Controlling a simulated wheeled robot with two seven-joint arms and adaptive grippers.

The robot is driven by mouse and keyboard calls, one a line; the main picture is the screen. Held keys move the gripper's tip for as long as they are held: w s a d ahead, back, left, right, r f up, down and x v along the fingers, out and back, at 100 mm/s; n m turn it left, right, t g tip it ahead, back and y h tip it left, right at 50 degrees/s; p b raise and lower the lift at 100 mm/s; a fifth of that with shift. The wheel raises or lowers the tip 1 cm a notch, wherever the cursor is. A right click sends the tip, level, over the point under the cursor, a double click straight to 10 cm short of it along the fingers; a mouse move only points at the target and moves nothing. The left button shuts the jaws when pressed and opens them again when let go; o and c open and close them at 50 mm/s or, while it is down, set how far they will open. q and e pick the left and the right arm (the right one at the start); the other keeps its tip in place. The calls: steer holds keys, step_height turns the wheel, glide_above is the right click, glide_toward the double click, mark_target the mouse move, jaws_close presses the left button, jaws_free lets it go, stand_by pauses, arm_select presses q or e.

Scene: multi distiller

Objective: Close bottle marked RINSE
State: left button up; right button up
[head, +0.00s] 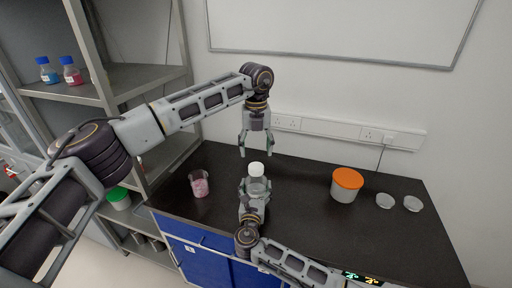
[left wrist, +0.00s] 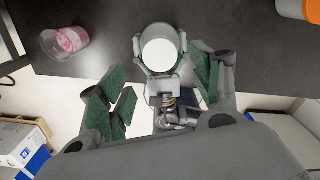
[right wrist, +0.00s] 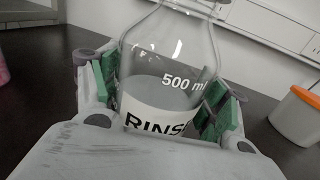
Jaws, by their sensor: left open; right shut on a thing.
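The RINSE bottle is clear glass with a white label (right wrist: 158,116) and a 500 ml mark, seen close up in the right wrist view. In the head view, its white cap (head: 256,169) sits at the bottle's top; how tight it is cannot be told. From above, the cap (left wrist: 159,53) shows as a white disc in the left wrist view. My right gripper (head: 254,188) is shut around the bottle's body and holds it upright. My left gripper (head: 256,152) is open, pointing down just above the cap, apart from it.
A beaker with pink contents (head: 200,187) stands left on the black bench (head: 300,220). A tub with an orange lid (head: 346,182) and two small clear dishes (head: 398,203) stand right. A metal shelf (head: 140,80) is at left. The bench between bottle and tub is clear.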

mark_target(256, 166)
arm_select(q)
steer(key=shift+f, duration=0.15)
steer(key=shift+f, duration=3.9)
steer(key=c, duration=1.1)
steer(key=shift+m, duration=2.3)
steer(key=m, duration=1.3)
steer(key=o, duration=1.2)
